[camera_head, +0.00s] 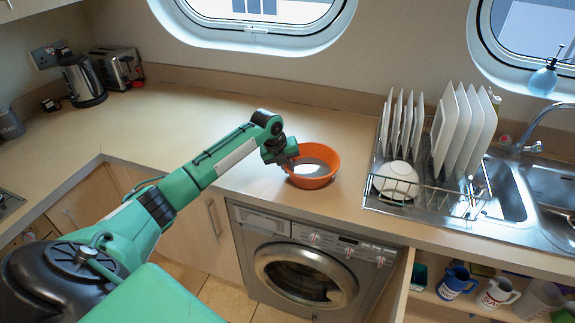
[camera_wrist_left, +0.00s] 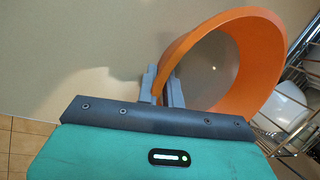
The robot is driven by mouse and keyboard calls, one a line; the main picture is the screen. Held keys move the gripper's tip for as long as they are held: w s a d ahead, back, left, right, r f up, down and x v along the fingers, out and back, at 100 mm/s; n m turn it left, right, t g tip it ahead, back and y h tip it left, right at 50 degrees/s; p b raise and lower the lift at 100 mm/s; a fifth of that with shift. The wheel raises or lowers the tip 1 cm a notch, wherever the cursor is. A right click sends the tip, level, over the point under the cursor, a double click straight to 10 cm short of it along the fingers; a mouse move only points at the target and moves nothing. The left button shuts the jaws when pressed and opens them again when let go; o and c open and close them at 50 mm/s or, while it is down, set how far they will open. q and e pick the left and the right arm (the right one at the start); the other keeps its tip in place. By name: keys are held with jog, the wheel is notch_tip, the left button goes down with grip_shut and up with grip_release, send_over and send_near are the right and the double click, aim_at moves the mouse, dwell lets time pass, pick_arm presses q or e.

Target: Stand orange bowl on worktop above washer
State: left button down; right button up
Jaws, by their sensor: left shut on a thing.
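The orange bowl (camera_head: 319,170) is upright at the worktop (camera_head: 262,185), above the washer (camera_head: 300,262). Whether its base touches the worktop is hard to tell. My left gripper (camera_head: 289,163) reaches in from the left and is shut on the bowl's left rim. In the left wrist view the two fingers (camera_wrist_left: 162,88) straddle the wall of the orange bowl (camera_wrist_left: 268,50), which fills the upper right. My right gripper is in neither view.
A dish rack (camera_head: 420,203) with upright plates and a white bowl stands right of the orange bowl, beside the sink (camera_head: 508,190). A kettle (camera_head: 83,80) and toaster (camera_head: 118,66) stand at the back left. The worktop behind the bowl is clear.

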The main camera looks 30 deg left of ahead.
pick_arm(q)
jog(key=c, duration=1.6)
grip_release()
jog(key=shift+o, duration=0.2)
jog(key=shift+r, duration=0.1)
jog(key=shift+s+r, duration=0.15)
jog(key=shift+r, duration=0.15)
jog(key=b+v, duration=0.2)
jog(key=v, duration=0.9)
jog(key=shift+r, duration=0.2)
jog(key=shift+f, duration=0.1)
